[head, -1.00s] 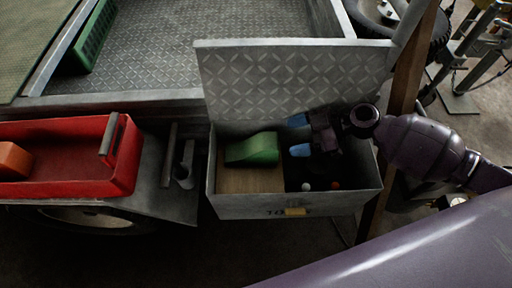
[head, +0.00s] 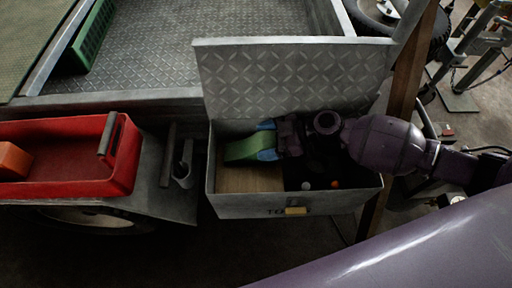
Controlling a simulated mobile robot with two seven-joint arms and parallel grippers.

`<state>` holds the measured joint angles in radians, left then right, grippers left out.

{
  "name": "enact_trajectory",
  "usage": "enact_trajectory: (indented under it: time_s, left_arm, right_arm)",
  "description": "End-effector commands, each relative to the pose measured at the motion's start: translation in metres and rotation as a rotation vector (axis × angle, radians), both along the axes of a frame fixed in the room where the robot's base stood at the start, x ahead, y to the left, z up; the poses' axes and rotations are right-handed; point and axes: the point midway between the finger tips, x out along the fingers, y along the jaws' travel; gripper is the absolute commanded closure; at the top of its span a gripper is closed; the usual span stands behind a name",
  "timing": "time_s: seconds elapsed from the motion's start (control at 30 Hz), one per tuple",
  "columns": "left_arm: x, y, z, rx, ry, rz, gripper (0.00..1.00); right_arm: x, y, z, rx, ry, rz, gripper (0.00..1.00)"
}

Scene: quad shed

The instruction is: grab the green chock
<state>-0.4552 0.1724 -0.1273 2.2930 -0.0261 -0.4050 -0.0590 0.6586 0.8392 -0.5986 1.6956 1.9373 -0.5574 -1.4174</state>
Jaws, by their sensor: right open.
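The green chock (head: 242,149) lies on a wooden board (head: 250,179) inside the left part of an open grey metal toolbox (head: 290,205). My right gripper (head: 266,141) reaches into the box from the right. Its blue fingertips are open, one at the far side and one at the near side of the chock's right end. The fingers hide that end, so I cannot tell whether they touch it. My left gripper is not in view.
The toolbox lid (head: 295,80) stands raised behind the chock. A small white ball (head: 306,185) and an orange one (head: 334,184) lie in the dark right part of the box. A red tray (head: 75,180) holding an orange block (head: 14,160) stands at left. A wooden post (head: 408,75) rises at right.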

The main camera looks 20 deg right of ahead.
Motion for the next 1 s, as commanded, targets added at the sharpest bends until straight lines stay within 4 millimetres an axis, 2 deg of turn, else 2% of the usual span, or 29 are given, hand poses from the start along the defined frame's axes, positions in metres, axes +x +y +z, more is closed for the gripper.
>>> enact_trajectory:
  time_s: [0.07,0.1,0.4,0.63,0.77,0.87,1.0]
  left_arm:
    - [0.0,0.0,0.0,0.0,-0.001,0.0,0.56]
    - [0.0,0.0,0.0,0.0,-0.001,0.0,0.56]
    - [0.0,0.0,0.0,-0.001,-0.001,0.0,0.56]
    - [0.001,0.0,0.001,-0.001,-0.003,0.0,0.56]
    - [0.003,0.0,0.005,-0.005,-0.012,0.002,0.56]
    - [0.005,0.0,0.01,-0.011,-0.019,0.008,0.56]
    - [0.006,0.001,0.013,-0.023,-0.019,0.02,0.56]
  right_arm:
    - [0.0,0.0,0.0,0.0,0.0,0.0,0.23]
    - [0.0,0.0,0.0,0.0,0.0,0.0,0.26]
    - [0.0,0.0,0.001,0.001,0.0,0.0,0.7]
    - [0.0,0.0,0.002,0.001,-0.001,0.0,0.7]
    - [0.001,0.0,0.012,0.001,-0.004,0.001,0.7]
    - [0.001,0.0,0.028,0.0,-0.009,0.003,0.7]
    - [0.002,0.0,0.062,0.001,-0.016,0.002,0.7]
